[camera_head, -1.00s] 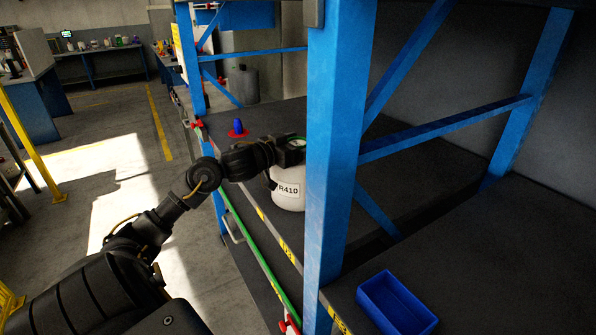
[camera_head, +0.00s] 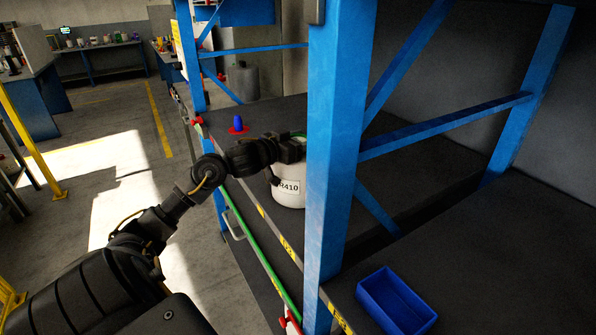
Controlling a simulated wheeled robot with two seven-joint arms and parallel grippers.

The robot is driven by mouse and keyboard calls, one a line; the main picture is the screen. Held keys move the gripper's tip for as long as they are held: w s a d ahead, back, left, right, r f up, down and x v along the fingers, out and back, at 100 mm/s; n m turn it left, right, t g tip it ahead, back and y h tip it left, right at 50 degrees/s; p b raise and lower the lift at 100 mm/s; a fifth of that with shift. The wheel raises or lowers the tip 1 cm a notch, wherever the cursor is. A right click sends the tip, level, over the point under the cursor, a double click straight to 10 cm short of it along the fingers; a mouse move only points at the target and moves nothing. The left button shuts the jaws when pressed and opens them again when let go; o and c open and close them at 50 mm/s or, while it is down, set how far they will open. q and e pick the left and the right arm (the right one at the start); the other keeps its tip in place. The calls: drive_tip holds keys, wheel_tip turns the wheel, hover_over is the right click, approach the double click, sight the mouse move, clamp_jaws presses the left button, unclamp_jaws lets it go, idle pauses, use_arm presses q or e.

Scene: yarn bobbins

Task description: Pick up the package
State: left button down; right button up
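A white rounded package labelled R410 (camera_head: 287,193) stands on the dark shelf behind the blue upright post, which hides its right side. My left arm reaches in from the left, and my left gripper (camera_head: 296,148) is over the top of the package. The wrist and the post cover the fingertips, so I cannot tell whether they are open or shut, or touching the package. A little of the green top shows beside the gripper. My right gripper is not in view.
A blue cone on a red base (camera_head: 238,124) stands farther back on the same shelf. The blue post (camera_head: 336,170) is close to the gripper's right. An open blue bin (camera_head: 396,303) is on the right shelf, which is otherwise clear.

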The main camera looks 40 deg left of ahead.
use_arm(q)
drive_tip(key=shift+a+r, duration=0.1)
drive_tip(key=shift+r, duration=5.1)
drive_tip(key=shift+f, duration=0.1)
